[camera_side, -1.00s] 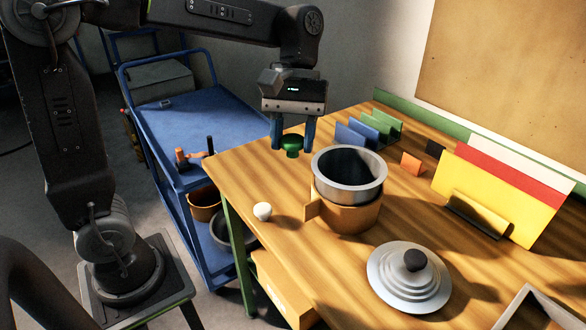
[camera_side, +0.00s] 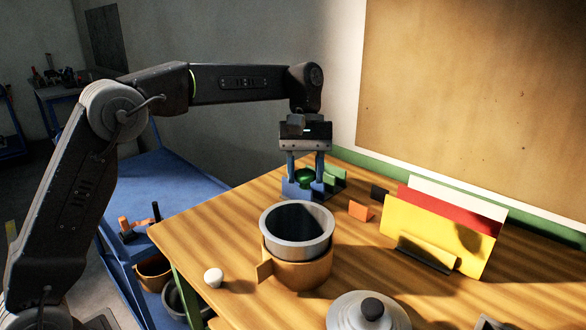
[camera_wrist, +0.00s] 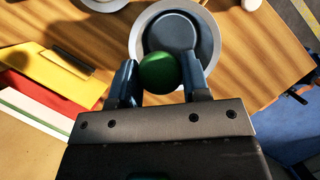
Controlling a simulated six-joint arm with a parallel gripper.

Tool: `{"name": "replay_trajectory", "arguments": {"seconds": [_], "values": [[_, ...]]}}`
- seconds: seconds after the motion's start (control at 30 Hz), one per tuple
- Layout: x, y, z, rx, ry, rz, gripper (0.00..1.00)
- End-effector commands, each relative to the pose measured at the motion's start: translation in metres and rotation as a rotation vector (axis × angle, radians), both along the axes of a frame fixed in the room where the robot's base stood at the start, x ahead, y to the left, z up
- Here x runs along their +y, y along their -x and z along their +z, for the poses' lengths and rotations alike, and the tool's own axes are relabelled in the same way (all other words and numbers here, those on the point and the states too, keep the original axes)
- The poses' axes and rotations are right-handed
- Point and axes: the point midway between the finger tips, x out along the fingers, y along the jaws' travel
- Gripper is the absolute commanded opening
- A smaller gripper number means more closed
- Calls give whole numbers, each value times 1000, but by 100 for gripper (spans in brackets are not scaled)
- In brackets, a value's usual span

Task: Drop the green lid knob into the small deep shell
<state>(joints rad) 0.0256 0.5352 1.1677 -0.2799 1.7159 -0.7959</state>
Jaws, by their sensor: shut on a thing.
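The green lid knob (camera_side: 305,178) is held between the two blue fingers of my gripper (camera_side: 306,170). In the wrist view the knob (camera_wrist: 159,72) shows as a round green ball between the fingertips (camera_wrist: 158,85). A deep grey metal shell (camera_side: 298,251), open at the top, sits upright in an orange-brown pot (camera_side: 300,275) on the table. In the side view the knob is above and behind the shell, apart from it. In the wrist view the shell's rim (camera_wrist: 213,40) lies just beyond the knob, which overlaps its near edge. The shell looks empty.
A stepped grey lid (camera_side: 345,312) with a dark knob lies at the front. A white egg-like piece (camera_side: 213,277) is at the left. Blue and green racks (camera_side: 330,180), an orange block (camera_side: 360,210) and yellow and red boards (camera_side: 430,235) stand behind.

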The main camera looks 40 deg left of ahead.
Motion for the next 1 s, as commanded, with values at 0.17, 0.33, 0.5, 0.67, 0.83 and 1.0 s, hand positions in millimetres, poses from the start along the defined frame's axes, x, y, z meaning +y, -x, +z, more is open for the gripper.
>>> {"name": "replay_trajectory", "arguments": {"seconds": [0.17, 0.33, 0.5, 0.67, 0.83, 1.0], "values": [[0, 1, -26, 3, -1, -1, 21], [0, 1, -40, 1, 0, 0, 21], [0, 1, -54, 1, 0, 0, 21], [0, 2, -73, 2, -1, 0, 21], [0, 1, -90, 0, 0, 1, 21], [0, 1, -98, -1, 0, 0, 21]]}}
